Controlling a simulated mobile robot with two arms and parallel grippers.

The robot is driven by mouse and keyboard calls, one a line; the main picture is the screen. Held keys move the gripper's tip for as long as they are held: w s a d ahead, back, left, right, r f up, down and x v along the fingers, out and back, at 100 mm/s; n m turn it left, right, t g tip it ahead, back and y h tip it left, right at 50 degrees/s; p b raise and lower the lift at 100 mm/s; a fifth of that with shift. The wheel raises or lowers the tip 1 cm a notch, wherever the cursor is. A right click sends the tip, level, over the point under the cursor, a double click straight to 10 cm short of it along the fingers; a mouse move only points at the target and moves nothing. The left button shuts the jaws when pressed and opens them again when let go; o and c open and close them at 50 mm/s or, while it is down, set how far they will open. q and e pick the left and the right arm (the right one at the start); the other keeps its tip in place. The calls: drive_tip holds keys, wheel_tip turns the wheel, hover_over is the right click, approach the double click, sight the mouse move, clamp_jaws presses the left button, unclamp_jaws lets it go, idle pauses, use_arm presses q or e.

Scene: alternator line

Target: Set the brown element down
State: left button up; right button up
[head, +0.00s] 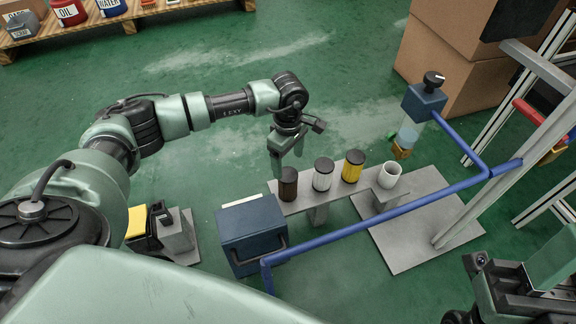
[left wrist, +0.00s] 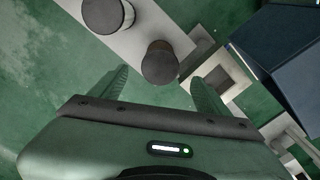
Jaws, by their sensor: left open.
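The brown element (head: 288,185), a dark-capped cylinder, stands upright at the left end of a grey raised plate (head: 334,194). In the left wrist view its dark cap (left wrist: 160,62) lies just beyond the fingertips, between their lines. My left gripper (head: 287,152) is open and empty, above and behind the brown element, with fingers pointing down. The fingers (left wrist: 160,82) also show apart in the left wrist view, with nothing between them. Part of my right arm's end (head: 535,285) shows at the lower right; its jaws are not clear.
A blue box (head: 251,238) and a blue bar (head: 400,207) are in front. Cardboard boxes (head: 455,60) stand behind.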

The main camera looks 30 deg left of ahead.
use_arm(q)
wheel_tip(320, 180, up, 5)
drive_tip(key=shift+r+p, duration=0.1)
drive_tip(key=shift+p, duration=0.55)
